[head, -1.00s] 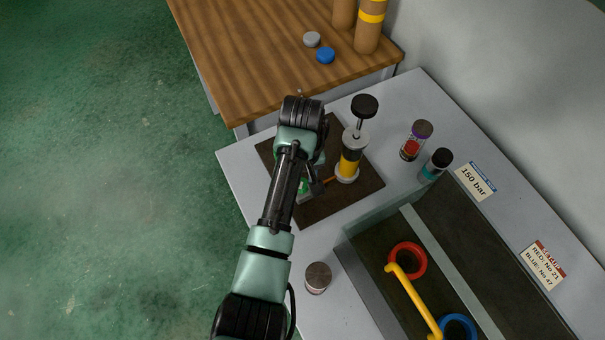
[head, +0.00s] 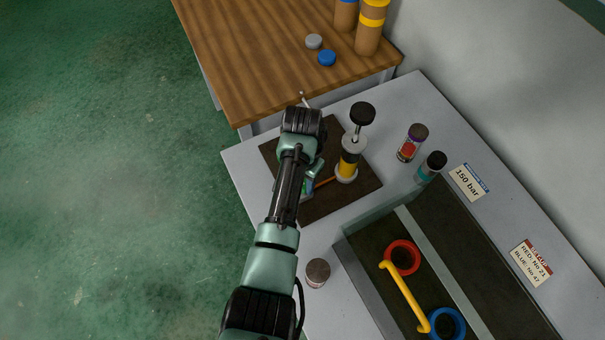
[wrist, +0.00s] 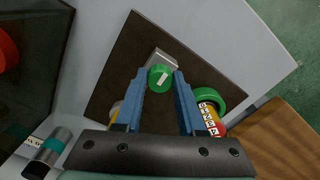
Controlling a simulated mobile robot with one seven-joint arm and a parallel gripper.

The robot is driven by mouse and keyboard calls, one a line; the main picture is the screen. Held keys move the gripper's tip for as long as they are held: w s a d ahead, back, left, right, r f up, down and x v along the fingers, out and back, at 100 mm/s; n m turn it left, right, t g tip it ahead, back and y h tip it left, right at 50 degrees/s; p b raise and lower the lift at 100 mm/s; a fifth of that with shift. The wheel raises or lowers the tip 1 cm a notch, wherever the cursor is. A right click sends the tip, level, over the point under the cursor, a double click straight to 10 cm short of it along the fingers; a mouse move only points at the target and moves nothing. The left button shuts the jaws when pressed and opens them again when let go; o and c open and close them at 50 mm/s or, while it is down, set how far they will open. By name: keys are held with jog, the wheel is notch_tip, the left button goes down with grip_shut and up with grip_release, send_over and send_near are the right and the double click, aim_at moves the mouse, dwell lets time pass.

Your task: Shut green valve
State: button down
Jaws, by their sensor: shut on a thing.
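In the wrist view, a small green knob (wrist: 160,78) with a white mark sits on a grey metal block (wrist: 162,58) on a dark brown board (wrist: 120,70). My gripper (wrist: 160,76) has its two blue fingers on either side of the knob and is shut on it. In the head view, my arm hides most of the knob and fingers.
On the grey table are two small bottles (head: 411,143) (head: 431,167), a brown-topped jar (head: 317,272), and a sunken tray (head: 356,262) holding a red ring (head: 403,257), a blue ring (head: 445,324) and a yellow bar (head: 405,297). A wooden table (head: 250,60) stands behind.

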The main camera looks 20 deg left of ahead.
jog(key=shift+m, duration=0.4)
jog(key=c, duration=0.5)
grip_release()
notch_tip(320, 180, up, 13)
dwell(0.8)
